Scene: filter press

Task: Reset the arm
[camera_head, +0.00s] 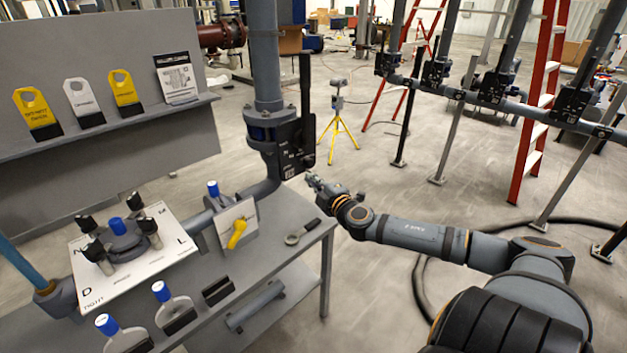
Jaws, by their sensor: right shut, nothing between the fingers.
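My right arm (412,236) comes in from the lower right and reaches to the left across the open floor. My right gripper (311,178) is at its end, small in the view, with its fingers shut and empty. My left gripper is not in view.
Yellow and white tags (82,100) stand on the shelf. Red ladders (540,100) and pipe supports stand behind my arm.

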